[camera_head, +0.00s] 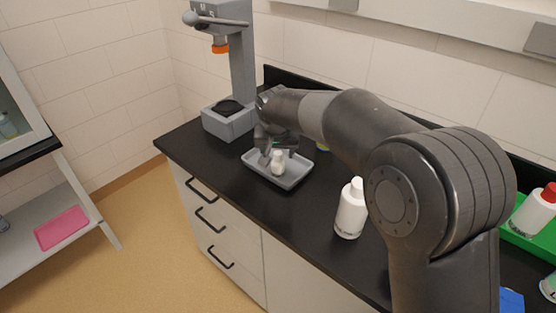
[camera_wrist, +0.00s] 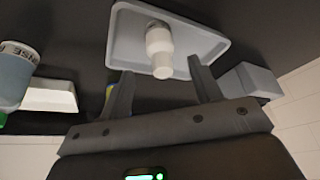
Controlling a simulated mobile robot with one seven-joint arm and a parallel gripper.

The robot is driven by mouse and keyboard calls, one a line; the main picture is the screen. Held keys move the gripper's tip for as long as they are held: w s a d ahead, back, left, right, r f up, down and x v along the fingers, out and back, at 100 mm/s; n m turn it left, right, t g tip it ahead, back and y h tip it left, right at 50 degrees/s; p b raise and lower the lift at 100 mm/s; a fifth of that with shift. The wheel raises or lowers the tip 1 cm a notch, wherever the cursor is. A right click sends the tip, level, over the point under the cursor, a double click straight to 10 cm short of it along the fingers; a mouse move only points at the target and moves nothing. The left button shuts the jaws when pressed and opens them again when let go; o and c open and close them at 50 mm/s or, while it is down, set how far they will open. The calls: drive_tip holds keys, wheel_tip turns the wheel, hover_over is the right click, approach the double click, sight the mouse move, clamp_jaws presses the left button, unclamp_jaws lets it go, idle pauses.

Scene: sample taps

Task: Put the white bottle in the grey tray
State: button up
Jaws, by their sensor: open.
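A small white bottle (camera_head: 277,161) stands in the grey tray (camera_head: 291,184) on the black counter. In the wrist view the bottle (camera_wrist: 159,45) stands inside the tray (camera_wrist: 205,45), with its cap towards my gripper. My gripper (camera_head: 271,150) is at the tray beside the bottle. In the wrist view my gripper (camera_wrist: 160,68) is open, with its fingers spread to either side of the bottle and gaps showing on both sides. A larger white bottle (camera_head: 350,210) with a white cap stands on the counter to the right of the tray.
A grey stand (camera_head: 238,60) with an orange-tipped head rises behind and left of the tray. A green tray (camera_head: 527,243) with a red-capped bottle (camera_head: 540,207) is at the far right. The counter's front edge runs close to the grey tray. My arm crosses above the counter.

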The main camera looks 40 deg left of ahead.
drive_tip(key=shift+v, duration=1.95)
drive_tip(key=shift+d, duration=0.1)
drive_tip(key=w+d+r+m+h, duration=0.1)
drive_tip(key=d+r, duration=0.2)
drive_tip(key=d, duration=0.8)
drive_tip(key=w+d+r+m+t, duration=0.15)
drive_tip(key=d+r, duration=0.25)
drive_tip(key=d, duration=0.7)
drive_tip(key=w+d+r+m+h, duration=0.1)
drive_tip(key=d+r, duration=0.2)
drive_tip(key=d, duration=0.8)
drive_tip(key=s+d+f+m, duration=0.2)
drive_tip(key=s+d, duration=0.6)
drive_tip(key=d, duration=0.4)
drive_tip(key=s+d+f+m, duration=0.2)
drive_tip(key=s+d, duration=0.7)
drive_tip(key=d, duration=0.4)
drive_tip(key=shift+s+f+h, duration=0.15)
drive_tip(key=shift+f+h, duration=0.05)
drive_tip(key=shift+h, duration=0.2)
